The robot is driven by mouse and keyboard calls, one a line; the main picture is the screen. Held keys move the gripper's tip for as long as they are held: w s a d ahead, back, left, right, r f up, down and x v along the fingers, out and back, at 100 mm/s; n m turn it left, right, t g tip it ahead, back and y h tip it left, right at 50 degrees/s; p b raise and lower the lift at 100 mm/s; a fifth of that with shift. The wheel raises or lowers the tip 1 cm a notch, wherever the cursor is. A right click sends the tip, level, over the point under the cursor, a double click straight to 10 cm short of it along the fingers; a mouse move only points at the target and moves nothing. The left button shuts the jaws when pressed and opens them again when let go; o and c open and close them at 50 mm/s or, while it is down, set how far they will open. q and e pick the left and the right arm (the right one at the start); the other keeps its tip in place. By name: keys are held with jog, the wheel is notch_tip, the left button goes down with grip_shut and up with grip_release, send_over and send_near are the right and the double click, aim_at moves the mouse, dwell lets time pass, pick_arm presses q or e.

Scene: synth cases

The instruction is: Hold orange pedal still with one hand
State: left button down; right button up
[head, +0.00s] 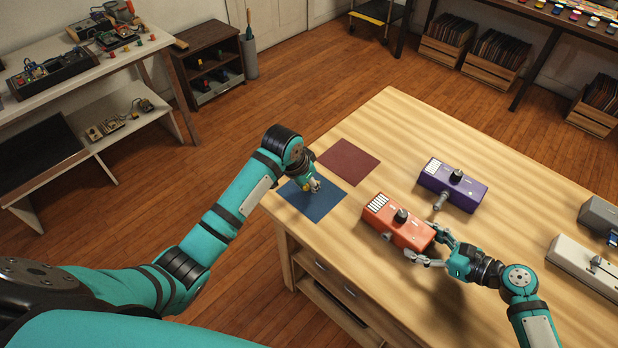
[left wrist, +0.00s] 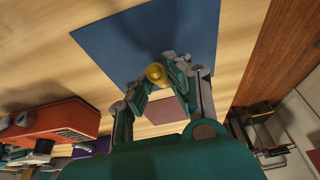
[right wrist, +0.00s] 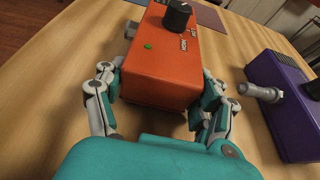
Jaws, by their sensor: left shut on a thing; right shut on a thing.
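The orange pedal (head: 398,222) lies on the wooden table, with a black knob on top and a metal jack on its near side. My right gripper (head: 432,248) is shut on its right end. In the right wrist view, the fingers flank the orange pedal (right wrist: 160,75). My left gripper (head: 314,184) is over the blue mat and shut on a small brass-coloured round piece (left wrist: 156,73). In the left wrist view, its fingertips pinch that piece. The orange pedal also shows at the left there (left wrist: 60,122).
A purple pedal (head: 465,190) with a metal plug in its side lies behind the orange one. A blue mat (head: 320,205) and a maroon mat (head: 348,161) lie near the table's left corner. A pale device (head: 580,267) and a grey one (head: 598,215) stand at the right.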

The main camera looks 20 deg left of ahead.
pick_arm(q)
jog(key=shift+f, duration=0.15)
jog(key=c, duration=1.2)
grip_release()
jog(key=v, duration=1.2)
pick_arm(e)
jog(key=o, duration=1.5)
jog(key=shift+o, duration=0.3)
